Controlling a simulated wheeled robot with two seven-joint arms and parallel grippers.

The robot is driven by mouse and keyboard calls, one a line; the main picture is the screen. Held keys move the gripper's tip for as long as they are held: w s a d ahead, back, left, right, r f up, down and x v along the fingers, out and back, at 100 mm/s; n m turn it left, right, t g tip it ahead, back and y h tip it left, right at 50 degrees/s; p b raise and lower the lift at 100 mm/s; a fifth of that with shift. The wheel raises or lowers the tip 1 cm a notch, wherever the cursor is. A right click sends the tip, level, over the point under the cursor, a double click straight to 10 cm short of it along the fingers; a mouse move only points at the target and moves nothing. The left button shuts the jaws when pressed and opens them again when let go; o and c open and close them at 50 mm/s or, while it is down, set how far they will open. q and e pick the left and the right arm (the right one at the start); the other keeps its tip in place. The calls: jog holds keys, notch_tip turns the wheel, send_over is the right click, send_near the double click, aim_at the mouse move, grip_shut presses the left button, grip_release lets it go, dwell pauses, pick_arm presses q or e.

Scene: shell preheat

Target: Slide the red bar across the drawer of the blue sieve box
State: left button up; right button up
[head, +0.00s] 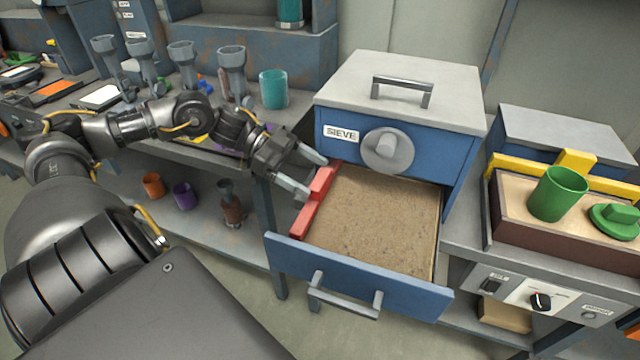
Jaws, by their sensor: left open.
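The blue sieve box (455,145) has a grey lid with a handle, a SIEVE label and a round grey knob. Its drawer (350,279) is pulled out and holds a level bed of sand (380,215). The red bar (318,199) lies along the drawer's left side, running front to back. My left gripper (314,176) is open at the bar, one fingertip beyond its far end and the other near its left side. I cannot tell whether the fingers touch it. My right gripper is out of view.
A bench at left holds several grey funnel-topped stands (232,72) and a teal cup (273,89). At right, a sand tray (500,222) holds a green cup (557,193) and a green knobbed lid (615,220), with a yellow bar (577,164) behind. The drawer's handle (343,303) juts forward.

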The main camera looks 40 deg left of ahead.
aim_at(317, 178)
pick_arm(q)
jog(key=shift+w+d+f, duration=0.15)
jog(key=shift+d+f, duration=0.05)
jog(key=shift+d, duration=0.1)
jog(key=shift+w+d, duration=0.1)
jog(key=shift+d, duration=0.25)
jog(key=shift+x, duration=0.95)
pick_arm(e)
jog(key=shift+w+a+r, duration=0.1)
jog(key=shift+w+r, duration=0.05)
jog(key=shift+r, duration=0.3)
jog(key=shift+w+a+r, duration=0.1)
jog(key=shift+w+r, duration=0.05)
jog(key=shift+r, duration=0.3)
pick_arm(q)
jog(key=shift+f, duration=0.1)
